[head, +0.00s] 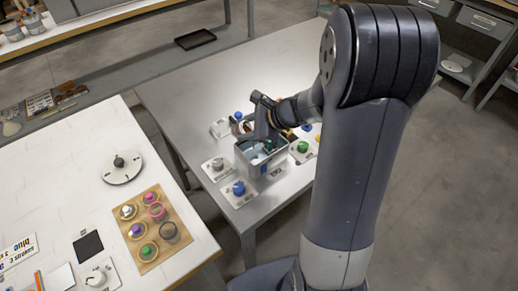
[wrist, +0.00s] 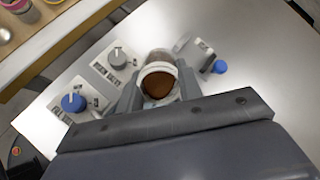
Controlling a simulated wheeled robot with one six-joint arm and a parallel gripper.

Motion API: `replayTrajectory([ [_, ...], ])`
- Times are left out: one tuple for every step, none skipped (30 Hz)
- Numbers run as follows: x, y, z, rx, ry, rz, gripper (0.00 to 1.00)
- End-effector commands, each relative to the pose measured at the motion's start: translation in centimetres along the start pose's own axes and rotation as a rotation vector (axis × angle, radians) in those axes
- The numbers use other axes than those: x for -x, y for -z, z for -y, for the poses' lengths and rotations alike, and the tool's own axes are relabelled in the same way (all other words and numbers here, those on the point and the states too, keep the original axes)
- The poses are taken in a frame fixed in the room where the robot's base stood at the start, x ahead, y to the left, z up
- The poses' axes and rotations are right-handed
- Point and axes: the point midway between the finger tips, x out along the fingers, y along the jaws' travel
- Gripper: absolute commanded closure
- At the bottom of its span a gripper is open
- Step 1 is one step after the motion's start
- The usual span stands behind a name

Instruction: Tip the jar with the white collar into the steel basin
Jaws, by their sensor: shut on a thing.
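The jar with the white collar (wrist: 160,57) shows in the wrist view with a brown body and a pale ring around its brown round face. My gripper (wrist: 159,88) is shut on it, with one finger on each side. In the head view my gripper (head: 264,122) is over the steel basin (head: 271,168), a grey open box with a blue mark on its front, on the grey table. The basin has something pale blue inside. I cannot make out the held jar clearly in the head view, nor tell its tilt.
Dial plates with blue knobs (head: 239,188), a grey knob (head: 217,164) and a green knob (head: 303,146) stand close around the basin. At left, a white table holds a wooden board (head: 150,253) with several colored jars and a round dial plate (head: 122,167).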

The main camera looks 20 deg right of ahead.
Motion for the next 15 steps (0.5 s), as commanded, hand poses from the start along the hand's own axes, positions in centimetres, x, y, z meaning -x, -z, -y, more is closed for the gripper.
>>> replayTrajectory([
  [-0.18,0.23,-0.13,0.000,0.004,0.006,0.88],
  [-0.20,0.27,-0.15,0.000,0.006,0.009,0.88],
  [-0.23,0.31,-0.17,0.000,0.008,0.013,0.88],
  [-0.24,0.34,-0.18,-0.001,0.011,0.016,0.88],
  [-0.26,0.36,-0.19,-0.001,0.013,0.020,0.88],
  [-0.28,0.39,-0.20,-0.002,0.016,0.025,0.88],
  [-0.29,0.41,-0.21,-0.002,0.018,0.029,0.88],
  [-0.30,0.43,-0.22,-0.002,0.020,0.033,0.88],
  [-0.32,0.46,-0.24,-0.002,0.023,0.037,0.88],
  [-0.34,0.50,-0.26,-0.001,0.025,0.040,0.88],
  [-0.35,0.52,-0.27,-0.001,0.027,0.043,0.88],
  [-0.37,0.56,-0.28,0.000,0.030,0.048,0.88],
  [-0.38,0.59,-0.29,0.000,0.032,0.051,0.88],
  [-0.38,0.59,-0.29,0.001,0.034,0.054,0.88],
  [-0.32,0.51,-0.26,0.001,0.035,0.058,0.88],
])
